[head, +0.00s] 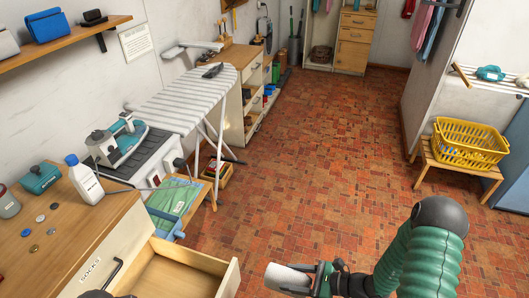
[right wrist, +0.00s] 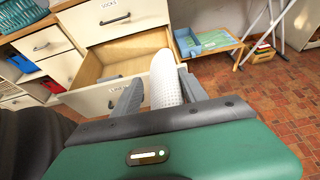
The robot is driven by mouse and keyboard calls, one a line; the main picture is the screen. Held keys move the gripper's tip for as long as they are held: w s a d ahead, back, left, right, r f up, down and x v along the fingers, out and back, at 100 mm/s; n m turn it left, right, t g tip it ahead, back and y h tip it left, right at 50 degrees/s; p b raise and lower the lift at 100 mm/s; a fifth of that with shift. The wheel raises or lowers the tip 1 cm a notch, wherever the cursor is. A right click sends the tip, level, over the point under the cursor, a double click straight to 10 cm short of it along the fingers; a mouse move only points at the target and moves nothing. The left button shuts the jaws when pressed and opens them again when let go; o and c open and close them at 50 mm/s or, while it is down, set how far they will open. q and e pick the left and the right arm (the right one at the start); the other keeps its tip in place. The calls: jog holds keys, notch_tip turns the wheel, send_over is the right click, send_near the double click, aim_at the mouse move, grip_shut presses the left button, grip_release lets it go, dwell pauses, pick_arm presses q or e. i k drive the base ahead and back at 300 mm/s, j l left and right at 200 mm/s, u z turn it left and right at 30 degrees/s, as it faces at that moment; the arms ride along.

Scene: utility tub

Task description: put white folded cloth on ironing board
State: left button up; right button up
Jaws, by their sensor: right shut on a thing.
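My right gripper (head: 312,277) is low in the head view, over the tiled floor and right of the open drawer. It is shut on the white folded cloth (head: 286,276), which sticks out to the left. In the right wrist view the cloth (right wrist: 165,80) shows as a white, finely textured roll-like shape between the fingers (right wrist: 158,95). The ironing board (head: 185,98) has a grey-and-white striped cover and stands at the left, beyond the drawer and well apart from the cloth. My left gripper does not show clearly in either view.
A yellow basket (head: 465,142) sits on a bench at right. The middle floor is clear.

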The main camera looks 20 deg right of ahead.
aim_at(197, 90)
jog(key=i+l+z, duration=0.35)
jog(key=i, duration=0.15)
jog(key=i+l+z, duration=0.2)
jog(key=i+z, duration=0.15)
jog(key=i, duration=0.2)
jog(key=i+z, duration=0.3)
jog(key=i, duration=2.5)
jog(key=i+u, duration=0.2)
jog(key=i, duration=0.25)
jog(key=i+l+u, duration=0.15)
jog(key=i, duration=0.3)
jog(key=i+l+u, duration=0.2)
jog(key=i, duration=0.25)
jog(key=i+l+u, duration=0.2)
jog(key=i+l, duration=0.15)
jog(key=i+u, duration=0.15)
jog(key=u, duration=2.3)
